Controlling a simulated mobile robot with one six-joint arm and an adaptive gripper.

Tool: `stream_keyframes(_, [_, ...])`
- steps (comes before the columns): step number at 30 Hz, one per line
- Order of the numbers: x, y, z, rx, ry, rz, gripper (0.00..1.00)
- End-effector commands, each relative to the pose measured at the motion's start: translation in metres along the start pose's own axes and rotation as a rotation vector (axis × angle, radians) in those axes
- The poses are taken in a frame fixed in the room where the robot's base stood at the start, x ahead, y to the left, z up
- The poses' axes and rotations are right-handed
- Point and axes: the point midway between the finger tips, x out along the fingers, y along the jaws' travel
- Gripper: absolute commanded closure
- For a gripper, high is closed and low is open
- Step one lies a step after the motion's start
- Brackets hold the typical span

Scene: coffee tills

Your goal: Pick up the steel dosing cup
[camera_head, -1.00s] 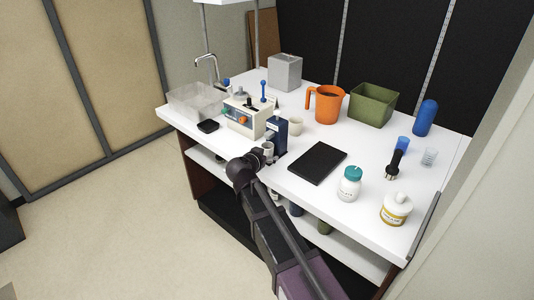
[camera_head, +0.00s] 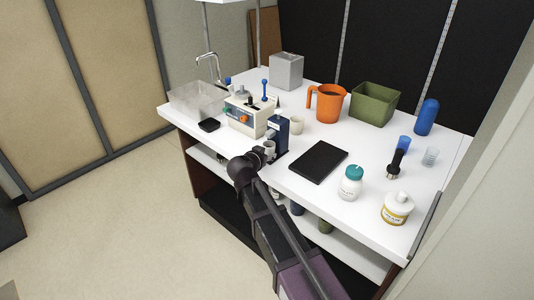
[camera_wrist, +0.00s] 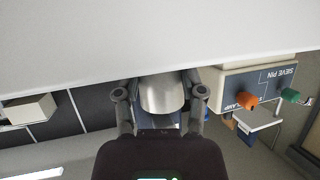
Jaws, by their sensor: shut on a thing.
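The steel dosing cup (camera_wrist: 160,95) is a grey metal cup between the two fingers of my gripper (camera_wrist: 158,98) in the wrist view. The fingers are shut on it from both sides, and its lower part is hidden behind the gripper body. In the head view the cup (camera_head: 269,147) shows small and pale at the front edge of the counter, just beyond my gripper (camera_head: 262,155). It is close in front of a dark blue upright device (camera_head: 278,130). I cannot tell whether the cup touches what is under it.
A white control box (camera_head: 244,118) with coloured knobs stands close left; it also shows in the wrist view (camera_wrist: 262,85). A black flat pad (camera_head: 318,161) lies to the right. The counter's front edge is below my gripper.

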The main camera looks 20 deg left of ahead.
Motion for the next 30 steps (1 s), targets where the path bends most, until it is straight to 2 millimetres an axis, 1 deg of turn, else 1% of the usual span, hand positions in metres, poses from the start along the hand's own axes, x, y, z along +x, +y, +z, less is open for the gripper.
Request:
stream_keyframes(5, [-0.002,0.0,-0.005,0.0,0.0,0.0,1.0])
stream_keyframes(11, [-0.007,-0.001,-0.016,0.0,0.0,0.0,1.0])
stream_keyframes(12, [-0.011,0.0,-0.014,-0.001,0.0,-0.002,1.0])
stream_keyframes(17, [-0.041,0.002,0.001,-0.002,0.0,-0.004,1.0])
stream_keyframes(24, [-0.092,0.002,0.022,-0.002,0.0,-0.004,1.0])
stream_keyframes(30, [-0.128,0.002,0.037,-0.001,0.0,-0.003,1.0])
